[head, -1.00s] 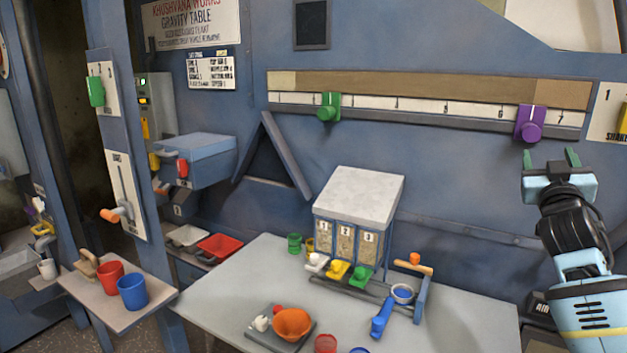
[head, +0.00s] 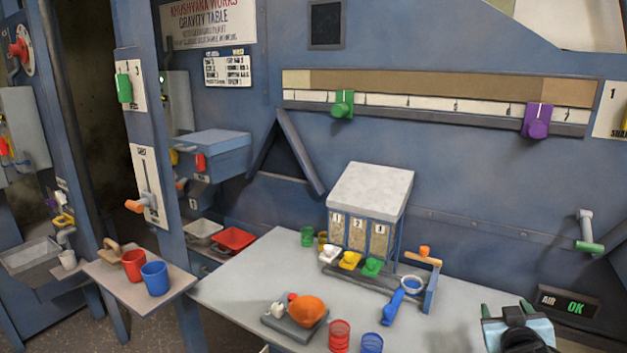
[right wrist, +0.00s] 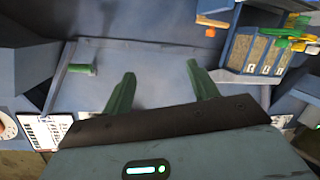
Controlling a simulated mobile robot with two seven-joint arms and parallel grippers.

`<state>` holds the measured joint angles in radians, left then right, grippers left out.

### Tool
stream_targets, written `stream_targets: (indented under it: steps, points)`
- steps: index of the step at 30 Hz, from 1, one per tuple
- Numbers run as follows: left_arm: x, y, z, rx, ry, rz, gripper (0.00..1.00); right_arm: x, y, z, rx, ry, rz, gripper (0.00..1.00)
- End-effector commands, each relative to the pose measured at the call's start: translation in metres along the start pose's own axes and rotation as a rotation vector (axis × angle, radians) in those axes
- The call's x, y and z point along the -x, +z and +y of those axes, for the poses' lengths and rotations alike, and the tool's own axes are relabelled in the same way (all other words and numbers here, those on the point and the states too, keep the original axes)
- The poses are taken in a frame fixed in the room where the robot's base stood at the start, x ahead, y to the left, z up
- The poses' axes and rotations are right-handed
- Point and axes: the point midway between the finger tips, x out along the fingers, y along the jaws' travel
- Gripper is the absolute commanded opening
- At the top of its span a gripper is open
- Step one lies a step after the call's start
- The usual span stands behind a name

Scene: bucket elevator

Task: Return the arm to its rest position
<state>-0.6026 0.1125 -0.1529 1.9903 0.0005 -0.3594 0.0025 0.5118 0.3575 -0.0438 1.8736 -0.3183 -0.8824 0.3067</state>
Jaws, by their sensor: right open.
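My right gripper (head: 503,308) is at the lower right of the head view, low beside the right edge of the grey table. Its two green fingers are apart with nothing between them, and they also show spread in the right wrist view (right wrist: 163,90). Most of my right arm is below the picture edge. My left gripper is not in view. On the wall scale, a green slider knob (head: 342,103) stands at the left and a purple knob (head: 536,120) at the right. The right gripper is well below and apart from both.
The table (head: 245,290) carries a hopper box (head: 368,190), a blue-handled scoop (head: 393,306), an orange bowl (head: 307,310) on a scale, and red (head: 340,336) and blue (head: 371,343) cups.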

Motion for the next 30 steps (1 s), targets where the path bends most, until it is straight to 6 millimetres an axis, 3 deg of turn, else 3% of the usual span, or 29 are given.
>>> stream_targets:
  steps: [1, 6, 11, 15, 21, 30]
  points:
    - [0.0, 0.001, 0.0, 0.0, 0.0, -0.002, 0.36, 0.015, 0.03, -0.014, 0.011, -0.03, -0.064, 0.59]
    - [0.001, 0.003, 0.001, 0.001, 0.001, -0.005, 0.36, 0.072, 0.119, -0.049, 0.048, -0.126, -0.278, 0.59]
    - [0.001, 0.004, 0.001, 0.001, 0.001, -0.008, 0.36, 0.142, 0.192, -0.073, 0.08, -0.224, -0.488, 0.59]
    - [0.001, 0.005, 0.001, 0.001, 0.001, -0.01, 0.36, 0.215, 0.246, -0.087, 0.109, -0.316, -0.676, 0.59]
    - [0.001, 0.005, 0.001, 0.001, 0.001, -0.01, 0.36, 0.319, 0.294, -0.093, 0.141, -0.44, -0.917, 0.59]
    - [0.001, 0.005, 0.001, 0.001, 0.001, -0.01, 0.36, 0.421, 0.317, -0.089, 0.163, -0.568, -1.144, 0.59]
